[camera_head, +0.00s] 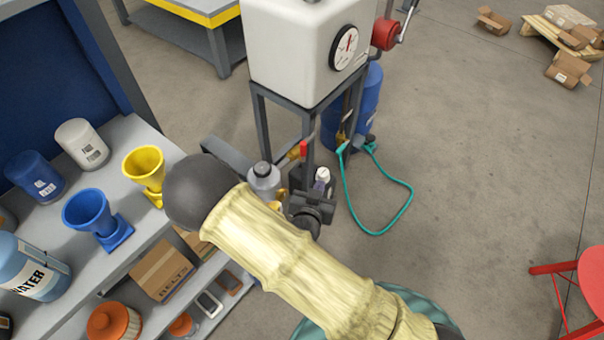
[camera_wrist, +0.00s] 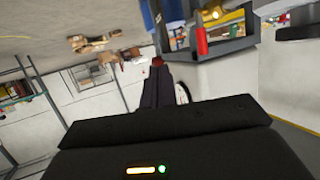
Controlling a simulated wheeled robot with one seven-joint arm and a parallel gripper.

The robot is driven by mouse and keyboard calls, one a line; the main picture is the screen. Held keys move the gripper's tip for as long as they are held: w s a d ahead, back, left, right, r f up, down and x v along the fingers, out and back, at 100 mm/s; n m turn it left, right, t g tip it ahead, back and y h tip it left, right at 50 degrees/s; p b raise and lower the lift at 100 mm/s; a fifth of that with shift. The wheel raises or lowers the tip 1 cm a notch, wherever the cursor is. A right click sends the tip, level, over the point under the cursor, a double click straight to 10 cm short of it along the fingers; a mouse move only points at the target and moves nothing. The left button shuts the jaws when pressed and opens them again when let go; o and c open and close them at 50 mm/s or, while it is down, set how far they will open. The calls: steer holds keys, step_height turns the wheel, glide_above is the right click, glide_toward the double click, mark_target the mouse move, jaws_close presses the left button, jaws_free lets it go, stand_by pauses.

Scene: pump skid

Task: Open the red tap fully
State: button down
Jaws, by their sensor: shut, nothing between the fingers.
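The red tap's lever (camera_head: 306,140) stands roughly upright beside a leg of the tank's grey stand, with brass fittings (camera_head: 294,153) next to it. In the wrist view the red lever (camera_wrist: 201,40) shows beyond and right of my fingers, by the stand, with yellow brass (camera_wrist: 213,14) above it. My gripper (camera_head: 311,206) appears below the lever in the head view, partly hidden by my arm. In the wrist view the dark fingers of my gripper (camera_wrist: 157,88) are together and empty. They look apart from the lever.
The white tank (camera_head: 296,45) with a gauge (camera_head: 346,47) and red crank housing (camera_head: 386,33) stands above. A grey bottle (camera_head: 264,183) is left of my gripper. A teal hose (camera_head: 377,232) lies on the right floor. Shelves (camera_head: 131,235) hold funnels at left.

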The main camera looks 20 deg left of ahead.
mark_target(303, 152)
steer(key=s+a+f+n+t+y+b, duration=0.2)
steer(key=s+a+f+t+y+b, duration=0.1)
steer(key=a, duration=0.1)
steer(key=shift+s+a+n, duration=0.25)
steer(key=shift+a+n, duration=0.05)
steer(key=shift+a, duration=0.1)
steer(key=w+a+b, duration=0.1)
steer(key=w, duration=0.3)
steer(key=w+b, duration=0.1)
steer(key=w, duration=0.4)
steer(key=w+a, duration=0.1)
steer(key=w, duration=0.3)
steer(key=shift+w+a+b, duration=0.35)
steer(key=shift+w+b, duration=0.05)
